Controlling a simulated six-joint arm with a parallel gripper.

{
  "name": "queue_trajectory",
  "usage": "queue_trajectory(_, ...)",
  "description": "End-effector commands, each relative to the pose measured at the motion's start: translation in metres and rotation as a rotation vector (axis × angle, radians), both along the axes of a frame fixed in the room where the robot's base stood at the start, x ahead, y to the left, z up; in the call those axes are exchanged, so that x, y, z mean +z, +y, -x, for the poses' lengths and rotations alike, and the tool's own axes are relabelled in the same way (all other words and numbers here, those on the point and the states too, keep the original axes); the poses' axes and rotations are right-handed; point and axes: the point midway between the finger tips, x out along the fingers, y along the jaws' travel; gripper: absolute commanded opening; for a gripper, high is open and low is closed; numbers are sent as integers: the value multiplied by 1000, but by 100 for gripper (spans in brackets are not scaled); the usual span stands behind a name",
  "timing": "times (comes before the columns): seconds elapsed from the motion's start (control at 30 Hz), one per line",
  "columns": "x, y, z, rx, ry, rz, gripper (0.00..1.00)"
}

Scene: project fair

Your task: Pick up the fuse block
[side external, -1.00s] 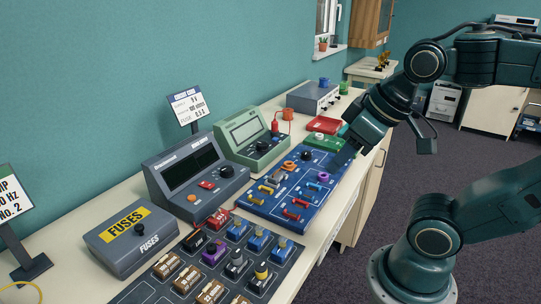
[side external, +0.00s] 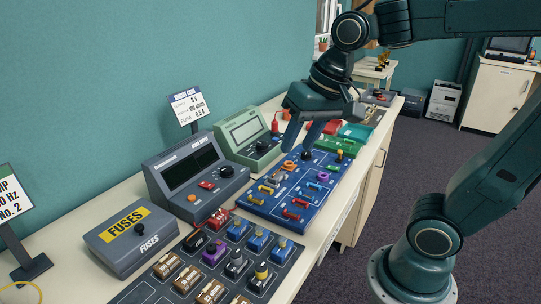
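No single piece can be told for certain as the fuse block. My gripper (side external: 298,146) points down over the far part of the blue board (side external: 262,209), well beyond the tray. Its two fingers are apart, with nothing seen between them.
The blue board carries coloured pieces and a black knob (side external: 307,156) near my fingers. A dark grey meter (side external: 197,175) and a green meter (side external: 247,135) stand along the wall. A green block (side external: 338,146) and a red piece lie beyond the board.

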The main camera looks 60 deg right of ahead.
Motion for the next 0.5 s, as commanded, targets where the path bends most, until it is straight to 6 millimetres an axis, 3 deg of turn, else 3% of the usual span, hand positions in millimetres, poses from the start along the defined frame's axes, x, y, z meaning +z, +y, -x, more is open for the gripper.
queue_trajectory(0.5, -26, 11, -101, -482, 207, -182, 38)
